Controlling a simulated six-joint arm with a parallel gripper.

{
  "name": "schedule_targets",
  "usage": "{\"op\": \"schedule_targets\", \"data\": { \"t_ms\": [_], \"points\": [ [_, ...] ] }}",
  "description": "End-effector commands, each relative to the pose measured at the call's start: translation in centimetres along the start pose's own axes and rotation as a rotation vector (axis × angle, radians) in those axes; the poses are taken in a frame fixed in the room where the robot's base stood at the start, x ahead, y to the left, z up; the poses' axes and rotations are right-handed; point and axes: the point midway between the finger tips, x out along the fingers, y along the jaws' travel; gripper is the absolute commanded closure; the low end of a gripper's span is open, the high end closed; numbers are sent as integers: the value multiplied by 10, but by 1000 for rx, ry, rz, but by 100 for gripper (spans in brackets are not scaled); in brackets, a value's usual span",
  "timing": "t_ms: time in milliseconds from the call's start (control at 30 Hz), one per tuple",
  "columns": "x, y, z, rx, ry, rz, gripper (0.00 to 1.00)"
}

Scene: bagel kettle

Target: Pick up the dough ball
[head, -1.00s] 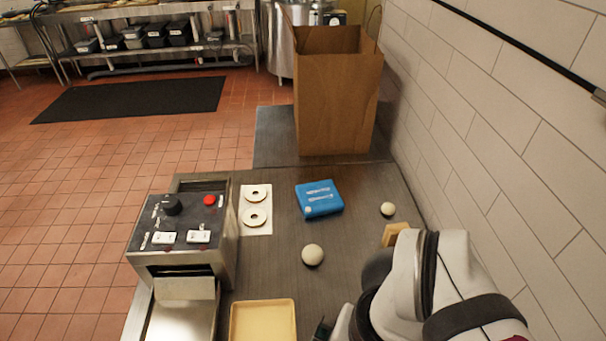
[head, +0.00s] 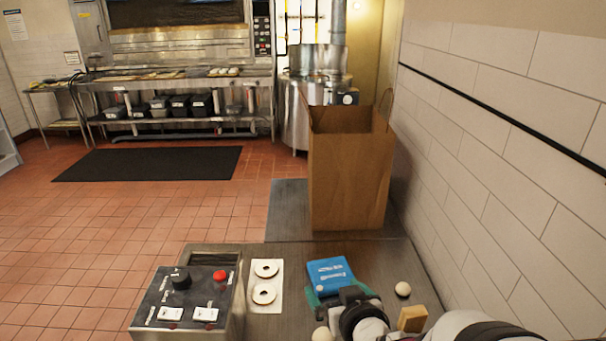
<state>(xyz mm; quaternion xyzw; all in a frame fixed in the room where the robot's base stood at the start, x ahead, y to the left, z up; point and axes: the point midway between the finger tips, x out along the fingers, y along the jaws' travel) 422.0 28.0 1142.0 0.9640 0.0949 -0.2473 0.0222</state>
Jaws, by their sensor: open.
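Two pale, round dough balls are on the dark counter in the head view. One dough ball (head: 322,334) is at the bottom edge, just left of my arm and partly cut off by the frame. The other, smaller-looking dough ball (head: 403,289) sits to the right, near the wall. My gripper (head: 338,293) is open, in front of the blue box and partly covering it. It is beyond the nearer ball and left of the farther one. Nothing shows in its jaws, and my wrist hides part of them.
A blue box (head: 330,272) lies beside my gripper. A tan block (head: 412,318) is right of my wrist. A white card with two rings (head: 265,286) and a control box (head: 190,298) are left. A tall paper bag (head: 350,180) stands behind. A tiled wall (head: 490,170) bounds the right.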

Motion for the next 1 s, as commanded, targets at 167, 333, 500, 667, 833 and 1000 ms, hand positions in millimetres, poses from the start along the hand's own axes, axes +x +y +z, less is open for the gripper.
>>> {"op": "schedule_targets", "data": {
  "t_ms": [167, 333, 500, 667, 833, 1000],
  "points": [
    [40, 1, 77, 0, -14, 1, 0],
    [58, 1, 107, -2, -4, 3, 0],
    [76, 1, 140, -3, -5, 2, 0],
    [88, 1, 160, -3, -2, 1, 0],
    [118, 1, 166, -5, 5, 0, 0],
    [141, 1, 166, -4, 2, 2, 0]
  ]
}}
